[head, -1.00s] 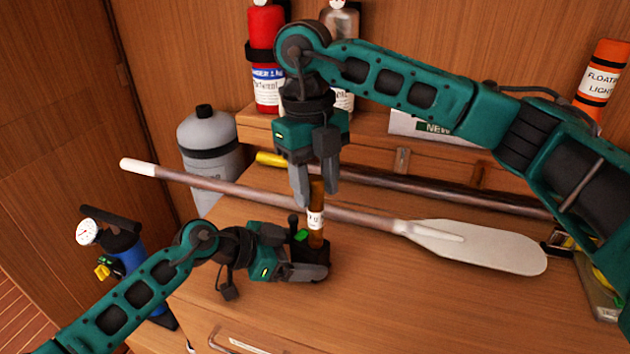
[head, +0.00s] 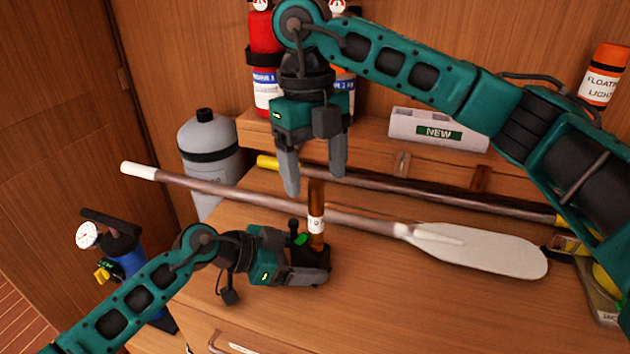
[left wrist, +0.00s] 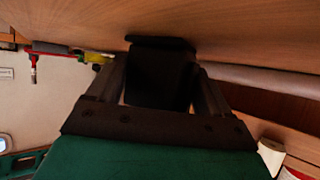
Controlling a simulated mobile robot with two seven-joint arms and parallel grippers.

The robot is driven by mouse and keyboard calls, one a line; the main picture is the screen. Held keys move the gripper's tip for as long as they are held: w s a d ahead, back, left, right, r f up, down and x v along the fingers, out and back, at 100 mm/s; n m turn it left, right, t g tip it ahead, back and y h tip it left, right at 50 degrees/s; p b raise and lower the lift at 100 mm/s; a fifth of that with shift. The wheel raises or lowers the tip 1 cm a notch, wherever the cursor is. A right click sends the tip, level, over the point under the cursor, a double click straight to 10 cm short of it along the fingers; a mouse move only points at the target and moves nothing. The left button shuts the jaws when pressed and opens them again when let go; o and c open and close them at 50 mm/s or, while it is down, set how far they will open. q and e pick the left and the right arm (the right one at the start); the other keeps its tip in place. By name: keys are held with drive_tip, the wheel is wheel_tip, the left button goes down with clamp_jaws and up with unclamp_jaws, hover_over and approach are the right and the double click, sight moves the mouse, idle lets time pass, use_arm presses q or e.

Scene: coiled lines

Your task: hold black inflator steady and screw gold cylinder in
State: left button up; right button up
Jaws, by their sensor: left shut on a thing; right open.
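The black inflator (head: 300,250) stands on the wooden counter with a small green part near its top. My left gripper (head: 312,268) is shut on it from the left. In the left wrist view the inflator (left wrist: 160,75) is a dark block between the two fingers. The gold cylinder (head: 317,203), amber-brown with a white label, stands upright on top of the inflator. Whether it is fully seated I cannot tell. My right gripper (head: 315,180) is open above the cylinder, its fingertips apart and near its top, not closed on it.
A paddle (head: 470,247) lies across the counter behind the inflator, with a dark pole (head: 420,187) further back. A grey tank (head: 210,150) stands at left, a blue pump (head: 128,260) lower left.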

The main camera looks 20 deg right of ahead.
drive_tip(key=shift+r, duration=0.8)
wheel_tip(320, 180, up, 12)
drive_tip(key=w, duration=0.1)
drive_tip(key=shift+w+a, duration=0.2)
use_arm(q)
drive_tip(key=o, duration=0.8)
drive_tip(key=shift+a, duration=0.1)
